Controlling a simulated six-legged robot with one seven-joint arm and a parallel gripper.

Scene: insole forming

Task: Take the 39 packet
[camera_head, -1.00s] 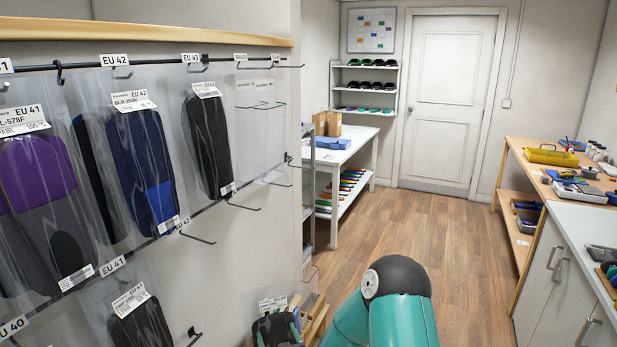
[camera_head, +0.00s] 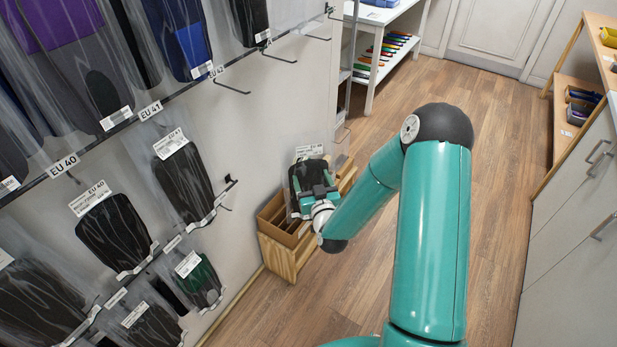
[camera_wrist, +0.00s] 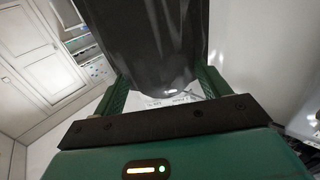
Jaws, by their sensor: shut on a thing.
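My gripper (camera_head: 314,192) is shut on a clear packet (camera_head: 303,173) with a dark insole and a white label at its top. The label's number is too small to read. The packet is upright in front of the wooden box by the wall, and I cannot tell whether it touches the box. In the wrist view, the dark packet (camera_wrist: 162,40) fills the upper middle between the two green fingers of my gripper (camera_wrist: 163,88). Other packets hang on the wall rack, including one at the EU 41 label (camera_head: 183,180) and one marked EU 40 (camera_head: 115,232).
The wooden box (camera_head: 285,238) stands on the floor against the rack wall. Bare hooks (camera_head: 232,88) stick out from the rack near it. A white table (camera_head: 408,15) is at the back and a cabinet (camera_head: 575,220) at the right. The wooden floor between is clear.

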